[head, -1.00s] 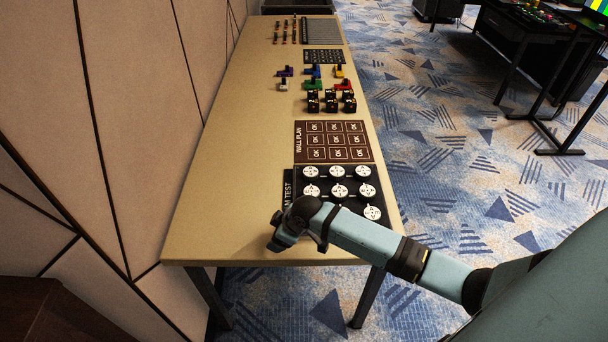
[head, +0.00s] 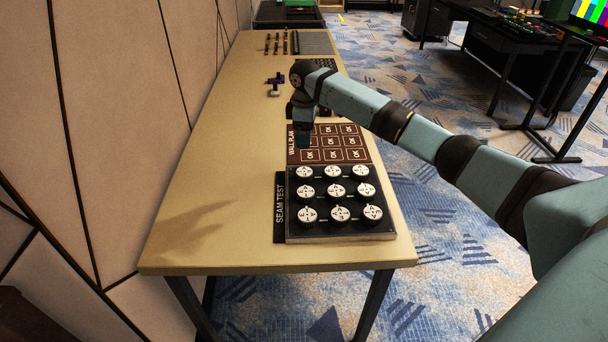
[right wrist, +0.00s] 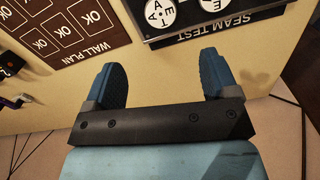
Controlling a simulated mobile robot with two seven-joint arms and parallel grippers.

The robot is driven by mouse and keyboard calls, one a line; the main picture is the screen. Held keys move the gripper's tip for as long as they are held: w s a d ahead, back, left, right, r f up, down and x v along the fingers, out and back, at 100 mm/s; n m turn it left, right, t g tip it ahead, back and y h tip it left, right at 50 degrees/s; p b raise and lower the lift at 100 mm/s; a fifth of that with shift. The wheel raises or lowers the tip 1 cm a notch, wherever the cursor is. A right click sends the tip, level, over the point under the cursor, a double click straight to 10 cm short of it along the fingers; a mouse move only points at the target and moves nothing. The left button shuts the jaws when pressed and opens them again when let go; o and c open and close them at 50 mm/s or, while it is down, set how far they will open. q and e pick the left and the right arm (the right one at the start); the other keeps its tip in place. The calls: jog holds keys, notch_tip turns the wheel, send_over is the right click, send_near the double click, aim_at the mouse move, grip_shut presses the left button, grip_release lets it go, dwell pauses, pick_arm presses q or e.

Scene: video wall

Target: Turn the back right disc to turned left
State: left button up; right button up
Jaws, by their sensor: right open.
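The back right disc (head: 361,172) is white with dark markings. It sits at the far right corner of a black board (head: 340,233) holding rows of similar discs, in the head view. My right gripper (head: 303,143) points down over the brown wall plan card, behind and left of that disc and apart from it. In the right wrist view the right gripper (right wrist: 163,78) is open with nothing between its fingers. That view shows the board's label edge and a lettered disc (right wrist: 159,14); I cannot pick out the back right disc there. My left gripper is not in view.
The SEAM TEST label (head: 279,205) lies left of the board. The WALL PLAN card (head: 352,157) with OK squares lies behind it. A purple piece (head: 275,81) and coloured parts stand farther back. The table's left side is clear; a wall (head: 95,130) runs along it.

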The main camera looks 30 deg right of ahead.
aim_at(304, 171)
notch_tip(304, 171, down, 13)
jog(key=shift+f+b, duration=0.2)
jog(key=shift+b, duration=0.85)
jog(key=c, duration=0.9)
